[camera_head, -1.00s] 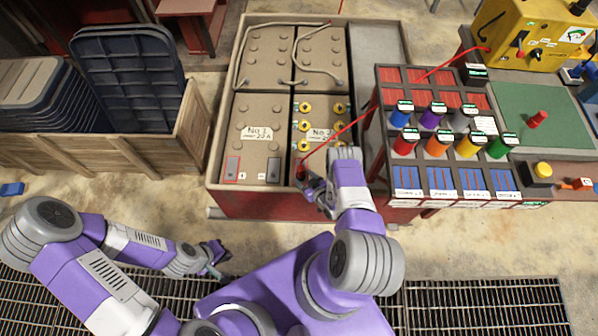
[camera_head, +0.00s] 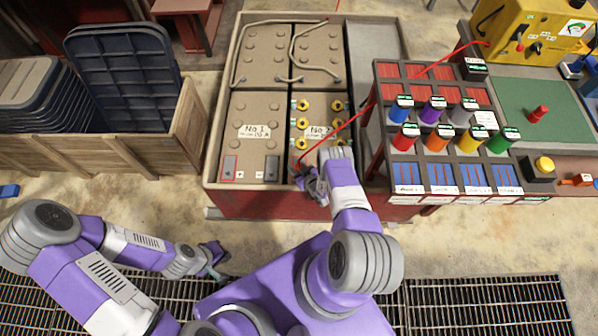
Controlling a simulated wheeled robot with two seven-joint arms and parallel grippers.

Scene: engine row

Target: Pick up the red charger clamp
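A thin red cable (camera_head: 335,130) runs from the right side down to the near edge of the battery marked No 2 (camera_head: 318,131). The red charger clamp (camera_head: 299,167) shows only as a small dark red bit at the cable's low end. My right gripper (camera_head: 302,177) is right at it, over the near edge of the battery box. The fingers are small and dark there, so I cannot tell whether they are shut on the clamp. My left gripper (camera_head: 216,262) is low over the floor left of my base, its fingers apart and empty.
The battery No 1 (camera_head: 255,131) has a red-outlined terminal at its near left. A rack of coloured pots (camera_head: 436,141) stands close right of my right arm. A yellow charger box (camera_head: 535,30) is at the back right. A wooden crate (camera_head: 90,152) stands left.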

